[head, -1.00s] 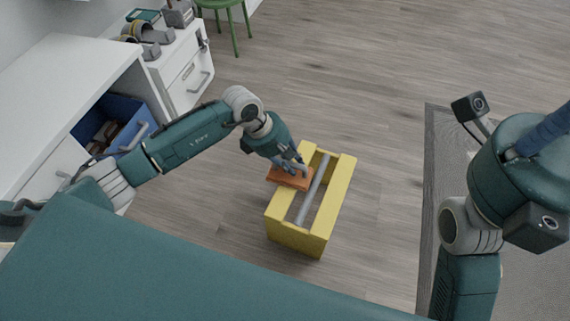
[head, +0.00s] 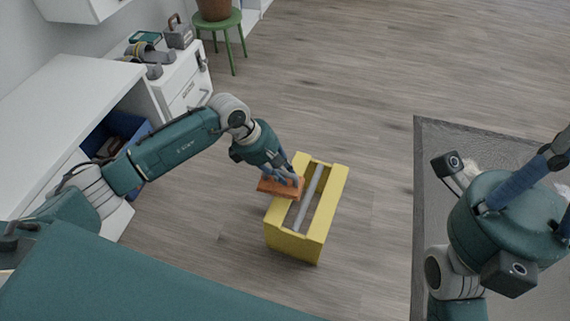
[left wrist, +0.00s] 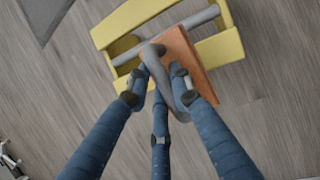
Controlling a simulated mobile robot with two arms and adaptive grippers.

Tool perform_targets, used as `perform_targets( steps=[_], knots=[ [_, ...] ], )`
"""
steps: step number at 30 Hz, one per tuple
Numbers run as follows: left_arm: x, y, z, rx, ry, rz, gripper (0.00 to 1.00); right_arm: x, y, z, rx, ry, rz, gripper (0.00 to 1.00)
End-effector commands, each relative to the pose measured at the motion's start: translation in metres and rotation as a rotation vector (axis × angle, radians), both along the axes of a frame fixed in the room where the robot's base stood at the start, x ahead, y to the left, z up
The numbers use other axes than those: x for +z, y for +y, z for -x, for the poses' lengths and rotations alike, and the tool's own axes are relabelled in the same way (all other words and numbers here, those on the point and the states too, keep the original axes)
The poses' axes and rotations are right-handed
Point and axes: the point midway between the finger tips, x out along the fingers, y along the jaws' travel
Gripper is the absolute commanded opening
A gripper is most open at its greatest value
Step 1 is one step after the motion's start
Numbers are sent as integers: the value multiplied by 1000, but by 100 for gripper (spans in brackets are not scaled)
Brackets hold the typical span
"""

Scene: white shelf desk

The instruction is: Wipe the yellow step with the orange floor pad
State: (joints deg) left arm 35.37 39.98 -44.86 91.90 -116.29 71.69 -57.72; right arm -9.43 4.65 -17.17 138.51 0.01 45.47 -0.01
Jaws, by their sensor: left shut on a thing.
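The yellow step (head: 337,196) stands on the wood floor, an open-topped frame with a grey bar along its middle. The orange floor pad (head: 275,188) is at its left edge, partly over the near-left side. My left gripper (head: 286,178) is shut on the pad's grey handle. In the left wrist view the fingers close around the grey handle (left wrist: 153,58) and the orange pad (left wrist: 184,48) lies across the yellow step (left wrist: 222,47). Whether the pad touches the step is hard to tell. My right arm is at the right; its fingertips are out of view.
A white desk (head: 60,100) with a blue bin (head: 127,124) beneath stands at the left. A white drawer cabinet (head: 186,92) and a green stool (head: 222,22) with a brown pot are behind. A grey rug (head: 432,160) lies right. Floor around the step is clear.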

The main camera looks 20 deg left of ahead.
Motion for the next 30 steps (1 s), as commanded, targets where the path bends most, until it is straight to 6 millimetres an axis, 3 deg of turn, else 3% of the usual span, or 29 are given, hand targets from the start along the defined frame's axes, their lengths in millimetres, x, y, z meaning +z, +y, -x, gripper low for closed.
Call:
perform_targets(
  steps=[7,22,26,30],
  knots=[
    [24,6,-4,5,-2,0,0,-4,-1,0,3,43,-3,0],
    [34,6,-3,-42,-2,0,0,-6,-1,1,4,51,-3,0],
    [66,2,3,-252,-8,0,0,-4,-2,2,4,50,-5,0],
    [125,-1,25,-654,-9,-3,0,-3,-3,4,5,54,-9,0]
  ],
)
